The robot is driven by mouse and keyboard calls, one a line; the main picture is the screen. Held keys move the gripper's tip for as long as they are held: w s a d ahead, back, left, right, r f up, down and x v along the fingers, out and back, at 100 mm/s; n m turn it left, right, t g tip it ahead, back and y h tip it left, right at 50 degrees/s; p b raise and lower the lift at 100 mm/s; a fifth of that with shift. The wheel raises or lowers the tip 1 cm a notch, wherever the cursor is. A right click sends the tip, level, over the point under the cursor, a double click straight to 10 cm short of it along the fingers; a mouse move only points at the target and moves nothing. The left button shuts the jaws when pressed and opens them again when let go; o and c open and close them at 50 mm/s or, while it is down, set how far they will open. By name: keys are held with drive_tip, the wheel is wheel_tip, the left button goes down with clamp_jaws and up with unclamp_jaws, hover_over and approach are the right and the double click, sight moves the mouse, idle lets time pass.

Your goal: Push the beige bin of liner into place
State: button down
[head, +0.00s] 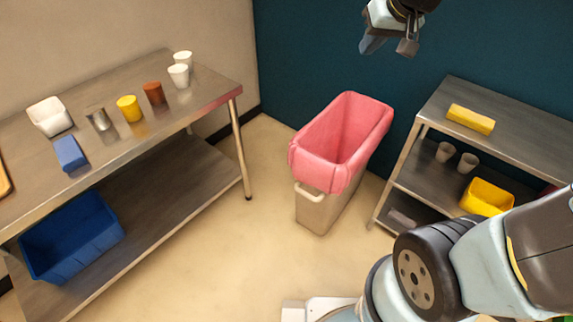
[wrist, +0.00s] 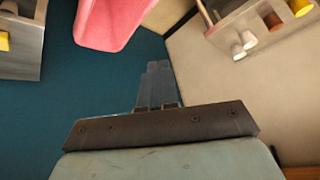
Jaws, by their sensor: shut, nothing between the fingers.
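The beige bin (head: 322,209) stands upright on the floor between the two steel tables in the head view, near the teal wall. A pink liner (head: 309,176) is folded over its rim and lines its inside. The liner also shows at the top of the wrist view (wrist: 108,22). My gripper (head: 388,47) is at the top of the head view, raised in front of the teal wall, above and to the right of the bin and apart from it. In the wrist view its fingers (wrist: 158,85) are together and empty.
A steel table (head: 215,88) on the left holds cups and small containers, with a blue bin (head: 75,240) on its lower shelf. A shelf unit (head: 520,125) on the right carries a yellow block (head: 470,119), cups and a yellow bin (head: 487,197). The floor before the beige bin is clear.

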drive_tip(key=w+a+f+n+t, duration=0.1)
drive_tip(key=w+a+f+n, duration=0.1)
drive_tip(key=w+a+f, duration=1.7)
drive_tip(key=a+f+n+t+h, duration=0.1)
drive_tip(key=a+f+h, duration=0.15)
drive_tip(key=f, duration=0.75)
drive_tip(key=a+f+n+t+h, duration=0.1)
drive_tip(key=a+f+n+h, duration=0.15)
drive_tip(key=f, duration=0.75)
drive_tip(key=s+d+f+n+t+h, duration=0.1)
drive_tip(key=s+f+n+t, duration=0.4)
drive_tip(key=f, duration=0.6)
drive_tip(key=s+f+n+t+h, duration=0.1)
drive_tip(key=s+f+n+t, duration=0.2)
drive_tip(key=s+f, duration=0.55)
drive_tip(key=d+f+x, duration=0.1)
drive_tip(key=d+x, duration=0.1)
drive_tip(key=x, duration=1.3)
drive_tip(key=shift+s+f, duration=0.2)
drive_tip(key=shift+f, duration=0.2)
